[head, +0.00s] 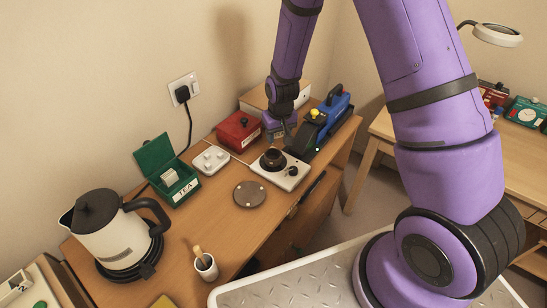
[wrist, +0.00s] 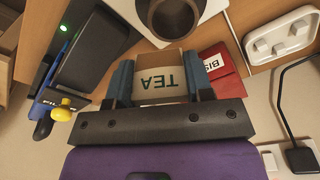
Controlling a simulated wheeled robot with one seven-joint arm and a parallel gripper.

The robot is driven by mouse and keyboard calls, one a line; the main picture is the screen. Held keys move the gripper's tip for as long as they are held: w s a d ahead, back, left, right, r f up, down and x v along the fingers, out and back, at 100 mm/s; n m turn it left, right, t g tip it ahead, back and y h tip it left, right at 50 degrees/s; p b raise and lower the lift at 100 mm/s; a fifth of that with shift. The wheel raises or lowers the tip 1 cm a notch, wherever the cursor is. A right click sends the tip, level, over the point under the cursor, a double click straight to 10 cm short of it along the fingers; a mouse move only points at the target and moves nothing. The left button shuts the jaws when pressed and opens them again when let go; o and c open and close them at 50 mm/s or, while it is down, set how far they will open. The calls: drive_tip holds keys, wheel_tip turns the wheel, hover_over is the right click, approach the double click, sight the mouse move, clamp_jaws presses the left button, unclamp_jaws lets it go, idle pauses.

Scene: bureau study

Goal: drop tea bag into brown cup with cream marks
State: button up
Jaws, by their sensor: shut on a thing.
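My gripper (wrist: 166,85) is shut on a tea bag (wrist: 159,90), a tan and white packet marked TEA, held between its two blue-grey fingers. In the head view my gripper (head: 280,133) is behind the dark brown cup (head: 272,157), and the tea bag cannot be made out there. The cup stands upright on a white plate-like unit (head: 292,178) with a black knob. In the wrist view the cup (wrist: 174,15) shows at the top edge, just beyond the tea bag, partly cut off. I cannot make out cream marks on it.
A red box (head: 238,132) and a blue and black device (head: 325,115) with a yellow knob flank my gripper. An open green TEA box (head: 170,175), white block (head: 210,159), brown disc (head: 250,194), kettle (head: 105,230) and white spoon pot (head: 206,267) stand on the desk.

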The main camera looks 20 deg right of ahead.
drive_tip(key=shift+f, duration=0.8)
drive_tip(key=o, duration=1)
drive_tip(key=shift+c, duration=0.2)
drive_tip(key=shift+r, duration=0.15)
wheel_tip(320, 180, up, 10)
drive_tip(key=s, duration=0.1)
drive_tip(key=shift+s+r, duration=0.15)
drive_tip(key=shift+r, duration=0.1)
drive_tip(key=shift+r, duration=0.1)
